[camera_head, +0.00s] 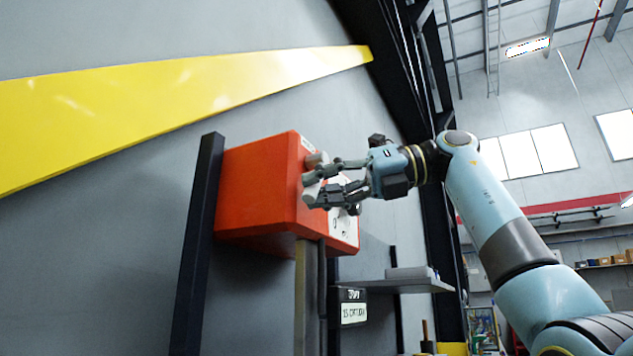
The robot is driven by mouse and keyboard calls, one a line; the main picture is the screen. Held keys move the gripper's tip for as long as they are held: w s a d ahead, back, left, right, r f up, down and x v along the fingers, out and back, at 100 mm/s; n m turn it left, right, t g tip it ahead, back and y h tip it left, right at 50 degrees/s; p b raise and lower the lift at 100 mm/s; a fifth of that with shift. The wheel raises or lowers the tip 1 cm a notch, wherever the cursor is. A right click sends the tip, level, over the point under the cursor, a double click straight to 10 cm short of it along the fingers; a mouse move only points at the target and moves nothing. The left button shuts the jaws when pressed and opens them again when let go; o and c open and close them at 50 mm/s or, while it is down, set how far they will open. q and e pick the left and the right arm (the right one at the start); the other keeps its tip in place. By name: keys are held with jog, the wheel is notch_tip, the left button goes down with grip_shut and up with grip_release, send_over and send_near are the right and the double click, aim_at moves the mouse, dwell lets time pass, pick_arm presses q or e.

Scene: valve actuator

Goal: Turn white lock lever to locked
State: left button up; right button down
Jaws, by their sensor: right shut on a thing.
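The orange-red actuator box (262,184) is mounted in front of the grey wall, with a pale panel on its right-hand face. The white lock lever (311,178) sticks out from that face. My right gripper (315,180) reaches in from the right and is shut on the white lever, one finger above and one below. The gripper and wrist hide part of the panel and the lever's base, so its exact angle is hard to tell. My left gripper is not in view.
A dark post (196,245) stands left of the box. Below the box are a vertical pipe (306,300), a small labelled sign (349,308) and a grey shelf (400,286). A yellow stripe (180,100) crosses the wall. Open room lies to the right.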

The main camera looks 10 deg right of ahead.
jog(key=shift+w+d+f+n+h, duration=0.3)
jog(key=shift+w+f+n+h, duration=0.1)
jog(key=shift+n+h, duration=0.15)
jog(key=c, duration=1.2)
grip_release()
jog(key=shift+w+d, duration=0.1)
jog(key=shift+r, duration=0.1)
jog(key=shift+d, duration=0.1)
jog(key=shift+d+r, duration=0.15)
jog(key=shift+d, duration=0.15)
jog(key=v, duration=1.1)
jog(key=shift+s+d, duration=0.15)
jog(key=shift+s, duration=0.05)
